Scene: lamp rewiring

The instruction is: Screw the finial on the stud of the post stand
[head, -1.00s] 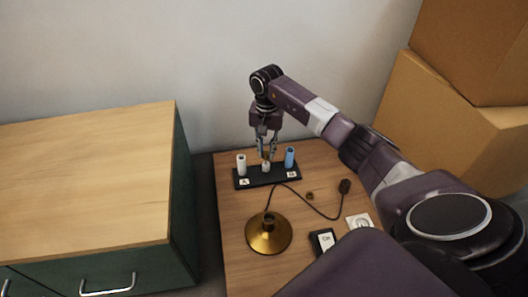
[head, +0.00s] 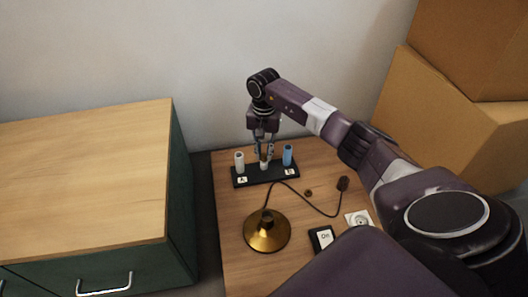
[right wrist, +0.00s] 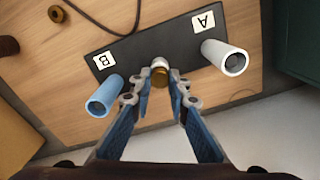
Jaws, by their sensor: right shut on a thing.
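The post stand (head: 247,181) is a black slab at the back of the wooden table, with a short white post (head: 264,167) in its middle. My right gripper (head: 265,156) is above that post, pointing down. In the right wrist view its fingertips (right wrist: 160,83) are shut on the small brass finial (right wrist: 160,75). The finial is right at the white post (right wrist: 158,63) in that view; the stud is hidden, and I cannot tell whether the threads are engaged. My left gripper is not in view.
A white tube (head: 239,162) by label A and a blue tube (head: 287,155) by label B flank the gripper closely. A brass lamp base (head: 267,231) with a cord, a small brass ring (head: 308,193) and a switch (head: 321,238) lie in front. A cabinet (head: 90,185) stands at left.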

